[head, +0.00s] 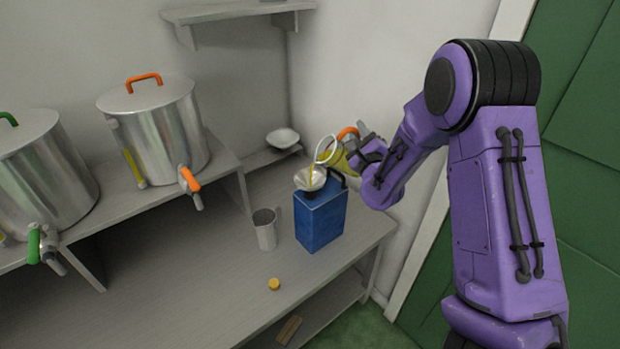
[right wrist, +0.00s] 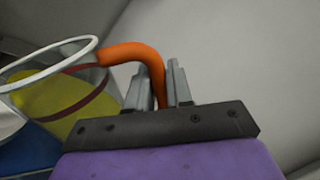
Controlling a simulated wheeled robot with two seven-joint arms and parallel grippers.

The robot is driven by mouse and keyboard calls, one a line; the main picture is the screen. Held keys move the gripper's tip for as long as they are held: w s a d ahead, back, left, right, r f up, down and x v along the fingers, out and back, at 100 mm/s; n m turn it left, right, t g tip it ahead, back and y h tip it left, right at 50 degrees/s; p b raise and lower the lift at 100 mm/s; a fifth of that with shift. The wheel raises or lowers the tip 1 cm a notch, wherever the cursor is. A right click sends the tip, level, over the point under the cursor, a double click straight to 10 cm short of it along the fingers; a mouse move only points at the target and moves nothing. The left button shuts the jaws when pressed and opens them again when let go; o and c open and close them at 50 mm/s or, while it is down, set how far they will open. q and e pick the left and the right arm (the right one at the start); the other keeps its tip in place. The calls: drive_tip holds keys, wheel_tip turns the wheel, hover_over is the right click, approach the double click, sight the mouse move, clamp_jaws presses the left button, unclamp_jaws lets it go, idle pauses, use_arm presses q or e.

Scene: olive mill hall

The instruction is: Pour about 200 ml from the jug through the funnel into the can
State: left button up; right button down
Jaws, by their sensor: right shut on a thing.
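The blue can (head: 320,217) stands on the bench near its right end. A pale metal funnel (head: 312,180) sits in its top. My right gripper (head: 362,140) is shut on the orange handle (right wrist: 134,52) of the clear jug (head: 333,153), which holds yellow-green oil (right wrist: 70,105). The jug is tilted to the left over the funnel, and a thin yellow stream falls from its rim into the funnel. The right wrist view shows the jug's white rim and a dark red line around its wall. The level inside the can is hidden. My left gripper is not in view.
A grey metal cup (head: 264,229) stands left of the can. A yellow cap (head: 274,284) lies on the bench (head: 180,270) in front. Two steel tanks, one with an orange tap (head: 189,180), stand on a raised shelf at left. A white bowl (head: 283,138) sits behind.

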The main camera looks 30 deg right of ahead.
drive_tip(key=shift+a+f, duration=0.1)
drive_tip(key=shift+f, duration=0.05)
drive_tip(key=shift+w+a+n+b, duration=0.15)
drive_tip(key=shift+a+n+b, duration=0.2)
drive_tip(key=shift+n+b, duration=0.5)
idle(1.2)
